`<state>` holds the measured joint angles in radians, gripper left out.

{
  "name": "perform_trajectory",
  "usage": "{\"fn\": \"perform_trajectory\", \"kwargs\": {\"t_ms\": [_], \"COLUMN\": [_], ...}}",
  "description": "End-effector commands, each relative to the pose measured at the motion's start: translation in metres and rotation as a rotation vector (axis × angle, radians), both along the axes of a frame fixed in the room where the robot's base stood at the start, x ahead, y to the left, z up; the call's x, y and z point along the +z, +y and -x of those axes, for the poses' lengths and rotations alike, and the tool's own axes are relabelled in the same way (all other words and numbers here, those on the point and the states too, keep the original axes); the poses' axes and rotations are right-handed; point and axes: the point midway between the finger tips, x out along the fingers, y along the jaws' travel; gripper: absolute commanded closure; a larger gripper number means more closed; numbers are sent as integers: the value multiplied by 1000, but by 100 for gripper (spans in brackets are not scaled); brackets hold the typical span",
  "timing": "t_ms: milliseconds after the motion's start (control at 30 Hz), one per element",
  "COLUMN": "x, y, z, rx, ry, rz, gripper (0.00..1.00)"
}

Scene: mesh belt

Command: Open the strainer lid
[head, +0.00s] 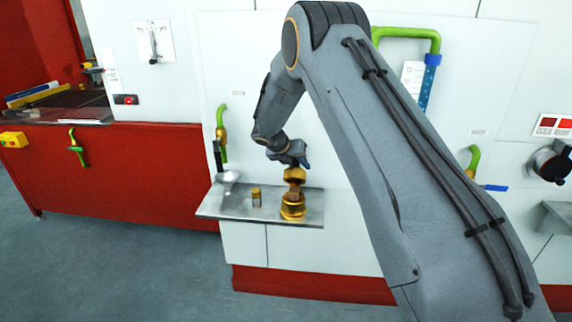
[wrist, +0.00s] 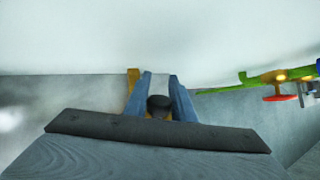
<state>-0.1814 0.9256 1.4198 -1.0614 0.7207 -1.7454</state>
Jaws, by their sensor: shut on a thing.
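The strainer (head: 293,211) is a brass-coloured body standing on the metal shelf. Its brass lid (head: 295,174) shows above it, just under my gripper (head: 304,163). A darker brownish part shows between lid and body; I cannot tell whether lid and body are still joined. In the wrist view my gripper's two blue fingers (wrist: 168,100) are closed on a dark knob (wrist: 158,103), which seems to belong to the lid. A yellow-brass piece (wrist: 133,78) shows beside the left finger. The fingertips are small and partly hidden in the head view.
Green-handled pipe fittings (head: 221,120) are on the white wall. A red cabinet (head: 130,170) is at left. The grey floor in front is clear.

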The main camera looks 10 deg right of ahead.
Motion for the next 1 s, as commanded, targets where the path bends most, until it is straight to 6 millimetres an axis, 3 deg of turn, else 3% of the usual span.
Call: {"fn": "perform_trajectory", "kwargs": {"t_ms": [400, 933, 967, 1000], "x": [-6, -8, -8, -8], "y": [5, 8, 8, 8], "z": [-8, -8, -8, -8], "rx": [11, 16, 16, 16], "ry": [135, 152, 152, 151], "rz": [-30, -33, -33, -34], "gripper": [100, 100, 72, 65]}}
